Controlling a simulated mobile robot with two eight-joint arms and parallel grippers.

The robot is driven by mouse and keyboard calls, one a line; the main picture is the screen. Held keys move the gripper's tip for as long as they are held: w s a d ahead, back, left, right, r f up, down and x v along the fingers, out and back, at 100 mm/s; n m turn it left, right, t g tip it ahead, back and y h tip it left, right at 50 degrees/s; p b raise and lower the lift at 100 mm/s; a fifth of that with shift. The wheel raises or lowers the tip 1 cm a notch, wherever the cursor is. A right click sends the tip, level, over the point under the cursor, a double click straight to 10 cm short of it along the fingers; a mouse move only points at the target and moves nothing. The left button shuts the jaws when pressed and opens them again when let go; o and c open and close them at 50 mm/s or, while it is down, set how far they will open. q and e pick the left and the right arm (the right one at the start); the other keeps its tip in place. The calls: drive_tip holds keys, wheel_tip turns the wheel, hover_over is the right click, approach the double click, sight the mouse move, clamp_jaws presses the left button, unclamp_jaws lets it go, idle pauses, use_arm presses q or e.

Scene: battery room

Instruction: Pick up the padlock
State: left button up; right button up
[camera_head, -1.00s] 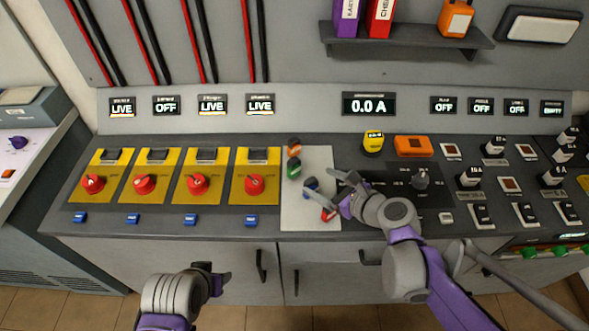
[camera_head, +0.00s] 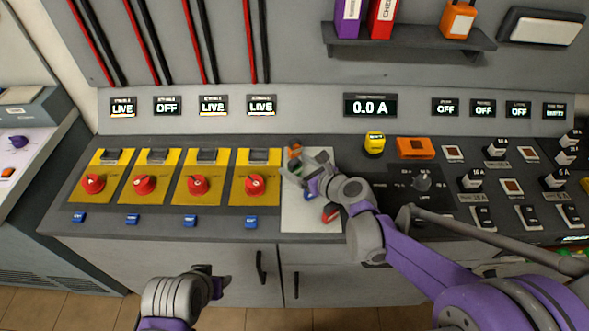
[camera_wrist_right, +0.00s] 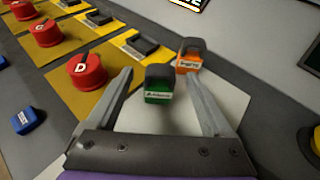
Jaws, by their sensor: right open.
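Several small padlock-like pieces lie on a pale mat (camera_head: 298,222) on the bench. The green one (camera_wrist_right: 158,97) has a dark top and a white label. An orange one (camera_wrist_right: 188,62) lies just beyond it, and also shows in the head view (camera_head: 294,150). A blue one (camera_head: 309,195) and a red one (camera_head: 331,212) lie nearer the bench front. My right gripper (camera_wrist_right: 158,76) is open, its fingers on either side of the green padlock with gaps. In the head view, the gripper partly hides that padlock. My left gripper (camera_head: 217,281) hangs before the bench; its opening is unclear.
Yellow panels with red rotary knobs (camera_head: 255,185) stand left of the mat. A yellow piece (camera_head: 374,142) and an orange box (camera_head: 415,148) sit to its right. A shelf (camera_head: 410,44) with binders hangs above. Blue tags (camera_head: 250,221) line the front edge.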

drive_tip(key=shift+c, duration=0.3)
clamp_jaws()
idle(0.3)
